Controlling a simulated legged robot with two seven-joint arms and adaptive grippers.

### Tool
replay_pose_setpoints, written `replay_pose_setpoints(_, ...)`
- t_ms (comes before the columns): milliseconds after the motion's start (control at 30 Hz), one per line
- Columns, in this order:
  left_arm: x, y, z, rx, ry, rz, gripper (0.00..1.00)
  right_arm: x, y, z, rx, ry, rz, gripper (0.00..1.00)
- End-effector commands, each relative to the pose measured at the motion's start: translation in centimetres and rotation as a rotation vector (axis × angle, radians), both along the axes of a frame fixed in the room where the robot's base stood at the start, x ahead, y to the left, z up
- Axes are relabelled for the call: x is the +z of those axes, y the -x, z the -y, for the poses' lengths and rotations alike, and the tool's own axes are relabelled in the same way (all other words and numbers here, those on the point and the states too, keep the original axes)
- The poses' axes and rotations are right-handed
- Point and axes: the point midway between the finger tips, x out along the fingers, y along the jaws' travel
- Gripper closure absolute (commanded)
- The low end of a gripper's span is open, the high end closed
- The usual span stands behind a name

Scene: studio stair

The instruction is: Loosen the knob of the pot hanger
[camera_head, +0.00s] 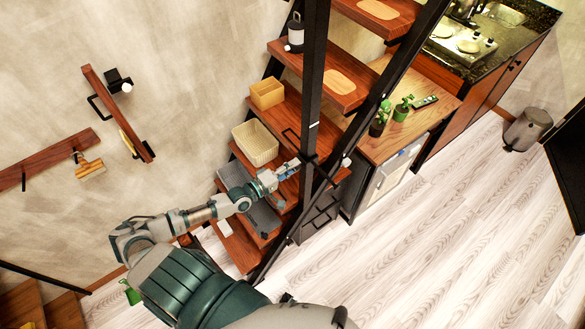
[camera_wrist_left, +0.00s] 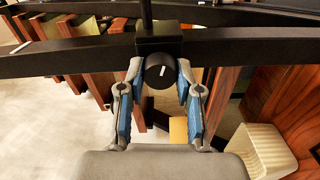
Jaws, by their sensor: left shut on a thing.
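The knob (camera_wrist_left: 160,71) is a round black dial with a white mark, in the upper middle of the left wrist view. It sits on a black block (camera_wrist_left: 159,38) of the hanger, on a dark bar with a thin rod rising from it. My left gripper (camera_wrist_left: 160,80) has its blue-padded fingers on both sides of the knob, shut on it. In the head view the left gripper (camera_head: 293,166) reaches the black stair post, where the knob is too small to make out. My right gripper is in neither view.
Black stair posts (camera_head: 313,80) stand right by my left gripper. Wooden treads (camera_head: 283,118) behind them hold a cream basket (camera_head: 255,143) and a yellow box (camera_head: 267,94). A wooden counter (camera_head: 375,145) with plants stands to the right. The pale floor (camera_head: 450,230) at right is clear.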

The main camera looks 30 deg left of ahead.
Motion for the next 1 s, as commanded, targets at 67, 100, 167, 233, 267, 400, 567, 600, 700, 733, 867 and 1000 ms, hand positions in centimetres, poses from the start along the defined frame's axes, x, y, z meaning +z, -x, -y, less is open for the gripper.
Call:
replay_pose_setpoints(67, -0.4, 0.0, -0.1, 0.002, 0.056, -0.029, 1.00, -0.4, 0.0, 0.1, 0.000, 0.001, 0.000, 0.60)
replay_pose_setpoints(100, -0.4, 0.0, -0.1, 0.002, 0.086, -0.041, 1.00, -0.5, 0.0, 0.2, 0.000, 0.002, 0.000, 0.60)
replay_pose_setpoints(167, -0.4, 0.0, -0.2, 0.002, 0.128, -0.059, 1.00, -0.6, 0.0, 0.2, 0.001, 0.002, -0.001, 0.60)
replay_pose_setpoints(233, -0.4, 0.0, -0.2, 0.002, 0.173, -0.078, 1.00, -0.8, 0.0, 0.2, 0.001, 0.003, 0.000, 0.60)
replay_pose_setpoints(267, -0.4, 0.0, -0.2, 0.002, 0.190, -0.085, 1.00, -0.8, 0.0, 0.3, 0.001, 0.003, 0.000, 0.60)
replay_pose_setpoints(400, -0.5, 0.0, -0.1, 0.002, 0.260, -0.114, 1.00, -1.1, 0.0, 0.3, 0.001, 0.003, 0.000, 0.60)
replay_pose_setpoints(567, -0.5, 0.1, -0.1, 0.002, 0.312, -0.137, 1.00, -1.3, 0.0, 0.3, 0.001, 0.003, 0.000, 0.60)
replay_pose_setpoints(600, -0.5, 0.1, -0.1, 0.002, 0.323, -0.141, 1.00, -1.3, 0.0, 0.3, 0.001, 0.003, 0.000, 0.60)
replay_pose_setpoints(700, -0.5, 0.1, -0.1, 0.004, 0.337, -0.148, 1.00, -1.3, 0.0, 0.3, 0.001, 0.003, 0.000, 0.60)
replay_pose_setpoints(733, -0.5, 0.1, -0.1, 0.004, 0.341, -0.149, 1.00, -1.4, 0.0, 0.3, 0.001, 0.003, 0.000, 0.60)
replay_pose_setpoints(867, -0.5, 0.1, -0.1, 0.004, 0.348, -0.153, 1.00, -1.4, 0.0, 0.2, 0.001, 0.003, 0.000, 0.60)
replay_pose_setpoints(1000, -0.5, 0.1, -0.1, 0.004, 0.348, -0.153, 1.00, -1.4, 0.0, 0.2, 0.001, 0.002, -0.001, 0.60)
